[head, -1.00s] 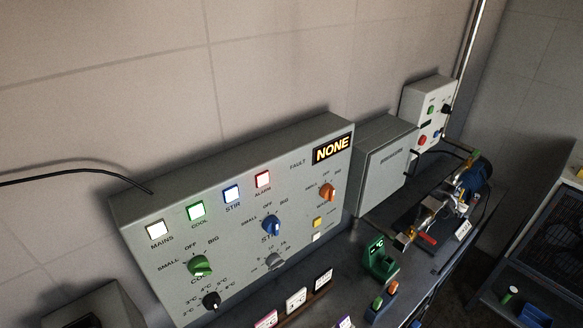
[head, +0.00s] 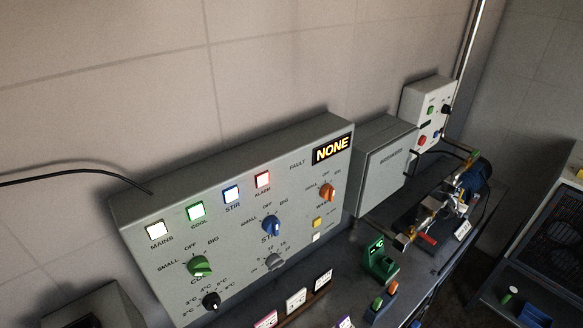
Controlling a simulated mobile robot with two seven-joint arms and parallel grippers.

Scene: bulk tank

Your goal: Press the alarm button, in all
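The grey control panel (head: 140,225) leans at the left and centre of the head view. The lamp labelled ALARM (head: 263,180) is lit, white with a red rim, at the right end of the lamp row. A small yellow button (head: 317,222) and a white button (head: 316,237) sit at the panel's lower right, under the orange knob (head: 327,192). Their labels are too small to read, so I cannot tell which is the alarm button. The fault display (head: 332,149) reads NONE. Neither gripper is in view.
Green (head: 200,266), blue (head: 271,225) and grey (head: 274,261) knobs and a black knob (head: 211,300) are on the panel. A grey box (head: 385,165) stands to its right. A green holder (head: 380,262) and small cards (head: 296,300) stand on the bench in front.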

